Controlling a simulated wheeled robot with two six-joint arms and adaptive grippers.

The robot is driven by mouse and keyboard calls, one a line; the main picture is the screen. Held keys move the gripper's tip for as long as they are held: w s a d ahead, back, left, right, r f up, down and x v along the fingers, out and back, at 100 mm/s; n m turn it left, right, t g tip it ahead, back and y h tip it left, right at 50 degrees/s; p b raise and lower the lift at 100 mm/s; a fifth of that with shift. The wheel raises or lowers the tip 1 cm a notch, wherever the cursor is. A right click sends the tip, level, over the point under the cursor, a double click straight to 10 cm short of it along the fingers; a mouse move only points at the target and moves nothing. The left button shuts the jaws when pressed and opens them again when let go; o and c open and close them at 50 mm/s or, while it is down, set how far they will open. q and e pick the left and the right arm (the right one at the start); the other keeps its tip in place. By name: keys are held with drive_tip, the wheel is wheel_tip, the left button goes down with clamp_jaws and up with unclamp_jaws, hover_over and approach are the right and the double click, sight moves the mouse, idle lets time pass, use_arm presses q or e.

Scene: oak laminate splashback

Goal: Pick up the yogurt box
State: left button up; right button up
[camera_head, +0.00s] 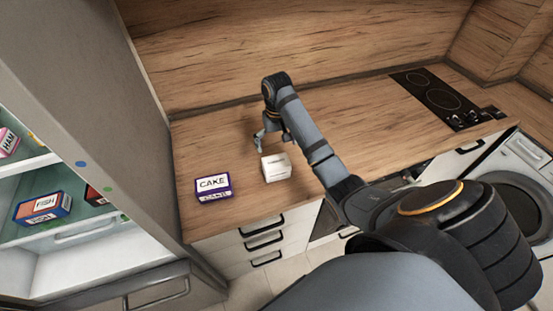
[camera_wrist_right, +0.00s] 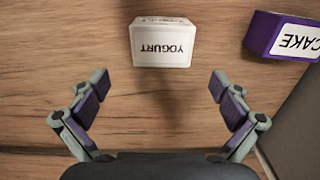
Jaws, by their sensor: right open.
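The yogurt box (camera_head: 276,167) is a small white box on the wooden counter, right of the purple cake box. In the right wrist view the yogurt box (camera_wrist_right: 162,43) shows its YOGURT label upside down, ahead of the fingertips and roughly centred between them. My right gripper (camera_head: 270,137) is low over the counter, just behind the yogurt box in the head view. Its two fingers are spread wide in the right wrist view (camera_wrist_right: 157,86), with nothing between them. My left gripper is not in view.
The cake box (camera_head: 213,187) stands close to the left of the yogurt box. It also shows at the right wrist view's upper right (camera_wrist_right: 285,35). An open fridge with boxes is at the left. A black hob (camera_head: 440,98) lies at the right. The counter (camera_head: 360,115) between is clear.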

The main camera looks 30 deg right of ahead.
sight(276, 162)
wheel_tip(276, 162, down, 5)
drive_tip(key=b, duration=0.3)
drive_tip(key=shift+r+b, duration=0.1)
drive_tip(key=shift+b, duration=0.2)
drive_tip(key=shift+w, duration=0.1)
drive_tip(key=f+b, duration=0.3)
drive_tip(key=shift+s+a+f, duration=0.2)
drive_tip(key=shift+s+f, duration=0.1)
drive_tip(key=shift+f, duration=0.45)
drive_tip(key=shift+w+f, duration=0.15)
drive_tip(key=shift+f, duration=0.05)
drive_tip(key=c, duration=1.2)
